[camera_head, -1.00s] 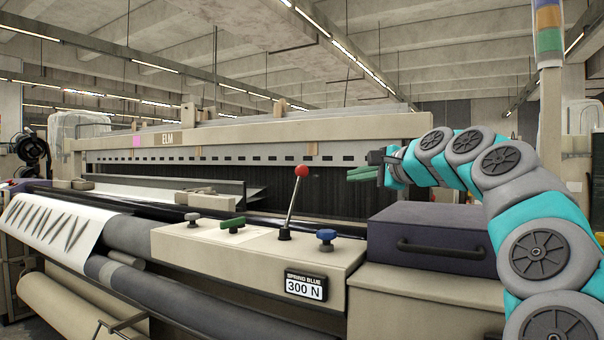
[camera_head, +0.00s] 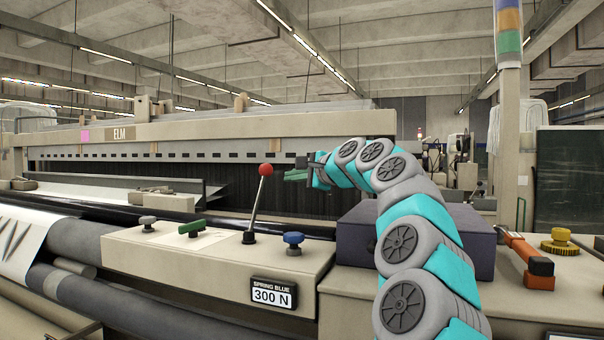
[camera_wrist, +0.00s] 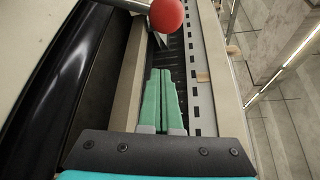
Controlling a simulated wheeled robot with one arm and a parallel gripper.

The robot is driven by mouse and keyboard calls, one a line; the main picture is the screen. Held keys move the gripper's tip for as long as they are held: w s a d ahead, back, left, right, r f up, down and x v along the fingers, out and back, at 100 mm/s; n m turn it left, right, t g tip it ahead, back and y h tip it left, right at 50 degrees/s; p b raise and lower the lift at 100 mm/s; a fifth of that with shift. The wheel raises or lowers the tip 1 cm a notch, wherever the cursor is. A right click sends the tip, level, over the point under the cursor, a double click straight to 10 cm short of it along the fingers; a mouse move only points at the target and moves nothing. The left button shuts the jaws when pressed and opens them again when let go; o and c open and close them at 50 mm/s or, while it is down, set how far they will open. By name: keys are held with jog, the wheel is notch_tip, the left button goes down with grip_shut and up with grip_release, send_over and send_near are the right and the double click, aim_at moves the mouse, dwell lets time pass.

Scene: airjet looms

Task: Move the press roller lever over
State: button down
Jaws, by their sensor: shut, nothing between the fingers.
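The press roller lever (camera_head: 257,209) is a metal rod with a red ball knob (camera_head: 265,170), rising from a black base on the cream console (camera_head: 200,262). It leans slightly to the right at its top. My gripper (camera_head: 287,175), with green fingers, is to the right of the knob and apart from it in the head view. In the wrist view the green fingers (camera_wrist: 161,85) lie side by side, shut and empty. The red knob (camera_wrist: 166,14) shows at the top of that view, beyond the fingertips.
A label reads 300 N (camera_head: 272,296). A dark toolbox (camera_head: 352,245) stands to the right, and an orange-handled tool (camera_head: 530,262) lies beyond it.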

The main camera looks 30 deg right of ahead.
aim_at(260, 193)
jog(key=shift+a+r, duration=0.3)
jog(key=shift+a, duration=0.6)
jog(key=shift+a+r, duration=0.25)
jog(key=shift+a, duration=0.65)
jog(key=shift+s, duration=0.1)
